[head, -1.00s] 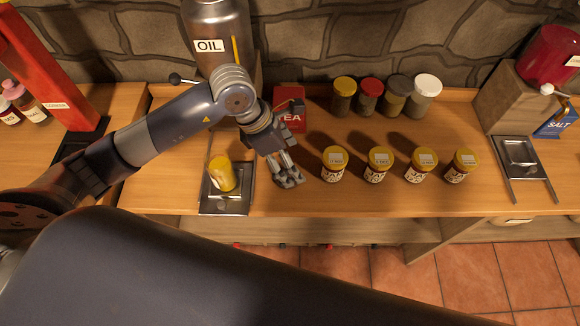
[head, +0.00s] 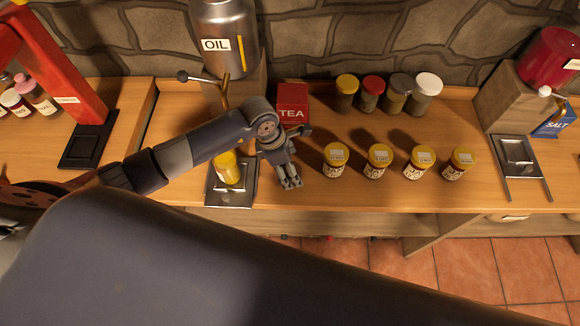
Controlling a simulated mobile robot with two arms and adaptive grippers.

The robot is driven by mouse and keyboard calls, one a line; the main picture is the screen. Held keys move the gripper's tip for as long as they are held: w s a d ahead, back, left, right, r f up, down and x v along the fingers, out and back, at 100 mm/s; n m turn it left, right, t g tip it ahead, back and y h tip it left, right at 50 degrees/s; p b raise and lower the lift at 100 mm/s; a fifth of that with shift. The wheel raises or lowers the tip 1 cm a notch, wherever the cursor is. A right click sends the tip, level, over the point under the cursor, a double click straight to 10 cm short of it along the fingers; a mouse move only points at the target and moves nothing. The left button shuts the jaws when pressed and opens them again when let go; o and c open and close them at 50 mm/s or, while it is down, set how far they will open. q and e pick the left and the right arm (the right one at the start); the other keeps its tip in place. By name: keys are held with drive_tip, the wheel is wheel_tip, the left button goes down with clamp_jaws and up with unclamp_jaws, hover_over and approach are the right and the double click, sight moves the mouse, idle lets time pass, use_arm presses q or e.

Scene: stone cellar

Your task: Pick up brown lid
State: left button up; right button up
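At the back of the counter stands a row of jars with coloured lids. The third from the left has a dull grey-brown lid (head: 401,83), the closest to brown that I see; its exact colour is hard to tell. It sits on its jar between the red-lidded and white-lidded jars. My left gripper (head: 290,182) points down over the counter, left of the front row of gold-lidded jars and well apart from the grey-brown lid. Its fingers look close together with nothing visible between them, but their opening is unclear. My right gripper is out of view.
A red TEA box (head: 292,104) stands just behind my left gripper. A yellow-topped container (head: 226,168) sits on a metal tray (head: 230,197) to its left, below the OIL tank (head: 228,50). Several gold-lidded jars (head: 378,160) stand in front. A scale-like plate (head: 517,152) is at right.

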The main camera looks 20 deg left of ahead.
use_arm(q)
drive_tip(key=shift+w+d+f, duration=0.1)
drive_tip(key=shift+f, duration=0.2)
drive_tip(key=c, duration=0.9)
